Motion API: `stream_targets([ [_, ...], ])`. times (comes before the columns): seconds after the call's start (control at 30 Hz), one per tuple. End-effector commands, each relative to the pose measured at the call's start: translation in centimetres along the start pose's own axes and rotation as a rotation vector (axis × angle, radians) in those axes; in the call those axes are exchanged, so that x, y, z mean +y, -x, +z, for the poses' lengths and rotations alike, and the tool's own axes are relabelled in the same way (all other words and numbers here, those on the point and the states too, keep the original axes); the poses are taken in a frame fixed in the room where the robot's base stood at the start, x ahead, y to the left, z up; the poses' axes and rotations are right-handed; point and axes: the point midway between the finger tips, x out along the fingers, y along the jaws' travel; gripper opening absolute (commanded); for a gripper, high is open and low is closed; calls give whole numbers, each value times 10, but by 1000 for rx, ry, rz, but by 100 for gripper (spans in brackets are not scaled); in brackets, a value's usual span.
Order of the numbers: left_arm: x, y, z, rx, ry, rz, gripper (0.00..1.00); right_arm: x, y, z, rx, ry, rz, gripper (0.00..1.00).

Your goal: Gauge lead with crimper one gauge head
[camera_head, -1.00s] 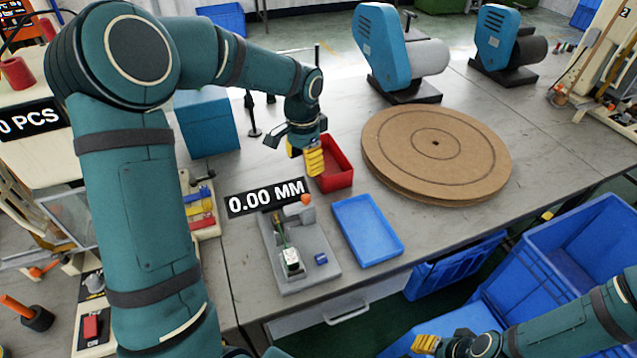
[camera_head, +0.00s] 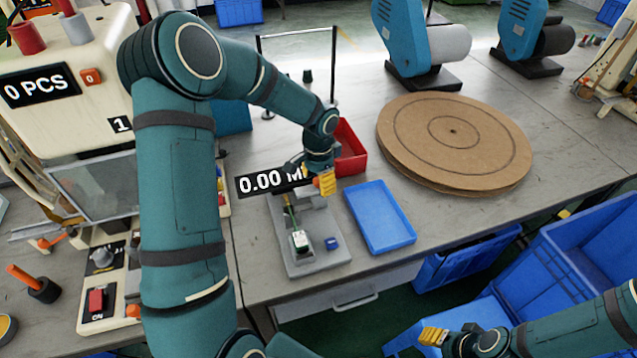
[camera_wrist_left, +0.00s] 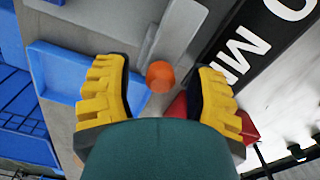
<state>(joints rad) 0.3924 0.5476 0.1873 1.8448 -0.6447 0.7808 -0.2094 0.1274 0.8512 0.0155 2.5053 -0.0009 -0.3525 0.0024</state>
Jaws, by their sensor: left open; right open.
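The gauge (camera_head: 310,243) is a grey base on the bench, with a white and green part and a small blue block on it. Its display (camera_head: 262,183) reads 0.00, with the unit partly hidden by my left gripper. My left gripper (camera_head: 322,184) is open above the back end of the gauge. In the left wrist view an orange knob (camera_wrist_left: 160,76) shows between the open yellow fingers, apart from both. A thin green and yellow strand, perhaps the lead, lies along the gauge. My right gripper (camera_head: 432,336) is open and empty at the lower right, away from the bench.
A blue tray (camera_head: 408,236) lies right of the gauge and a red bin (camera_head: 350,165) behind it. A large cardboard disc (camera_head: 490,150) lies further right. A machine with a "0 PCS" display (camera_head: 37,86) stands left. Blue crates (camera_head: 590,250) are at the right.

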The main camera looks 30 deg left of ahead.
Motion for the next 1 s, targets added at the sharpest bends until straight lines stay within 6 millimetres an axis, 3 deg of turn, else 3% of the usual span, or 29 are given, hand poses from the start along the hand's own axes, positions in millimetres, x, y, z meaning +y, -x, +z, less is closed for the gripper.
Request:
stream_targets([
  [0.37,0,-4,0,0,0,0,59,0,-1,0,1,0,0,47],
  [0.53,0,-4,0,0,0,0,0,0,-1,0,1,0,0,47],
  [1.0,-2,-4,4,1,0,-1,0,0,0,0,1,0,0,47],
])
